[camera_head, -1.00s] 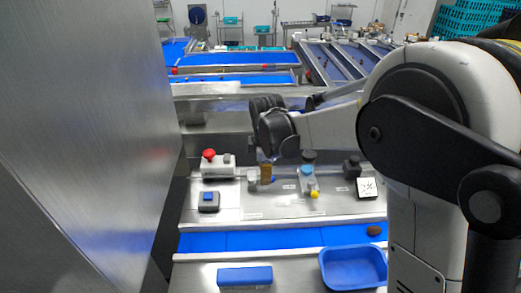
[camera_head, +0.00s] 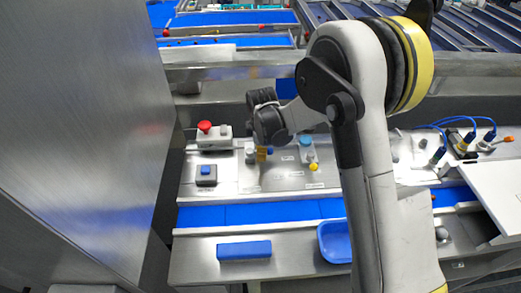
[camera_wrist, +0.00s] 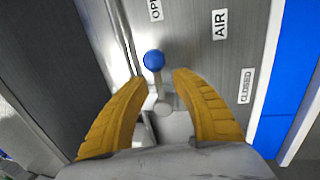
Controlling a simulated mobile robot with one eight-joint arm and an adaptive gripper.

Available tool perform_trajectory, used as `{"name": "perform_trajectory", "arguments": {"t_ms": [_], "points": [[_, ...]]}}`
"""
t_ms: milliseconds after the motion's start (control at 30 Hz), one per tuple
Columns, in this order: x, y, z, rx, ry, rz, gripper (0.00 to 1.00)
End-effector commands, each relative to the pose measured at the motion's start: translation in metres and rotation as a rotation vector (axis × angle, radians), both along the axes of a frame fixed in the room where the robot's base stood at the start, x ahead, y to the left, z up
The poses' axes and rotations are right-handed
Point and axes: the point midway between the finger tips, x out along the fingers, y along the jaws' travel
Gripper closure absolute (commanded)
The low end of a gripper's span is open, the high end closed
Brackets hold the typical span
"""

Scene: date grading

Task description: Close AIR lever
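The AIR lever has a round blue knob (camera_wrist: 154,60) on a short metal stem. In the wrist view the knob points toward the partly cut-off "OP…" label (camera_wrist: 155,9), while the "CLOSED" label (camera_wrist: 246,86) lies to the right. The "AIR" label (camera_wrist: 220,24) is between them. My gripper (camera_wrist: 160,76) is open, its two yellow fingers on either side of the lever. The knob sits just past the fingertips, with gaps visible on both sides. In the head view my gripper (camera_head: 262,154) is low over the panel, and the lever is mostly hidden there.
A red emergency button (camera_head: 205,126) and a blue push button (camera_head: 206,170) stand left on the panel. Another blue-topped fitting (camera_head: 306,141) stands right of my gripper. A blue conveyor belt (camera_head: 240,214), blue block (camera_head: 244,250) and blue tray (camera_head: 333,241) lie in front.

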Motion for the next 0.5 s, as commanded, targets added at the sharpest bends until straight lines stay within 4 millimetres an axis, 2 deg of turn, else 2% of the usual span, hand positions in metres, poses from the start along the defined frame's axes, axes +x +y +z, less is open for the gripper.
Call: {"name": "perform_trajectory", "arguments": {"t_ms": [267,400,500], "points": [[0.0005,-0.0001,-0.0023,0.0,0.0,0.0,0.69],[0.0004,-0.0001,-0.0021,0.0,0.0,0.0,1.0],[0.0003,0.0,-0.0021,0.0,0.0,0.0,1.0]]}}
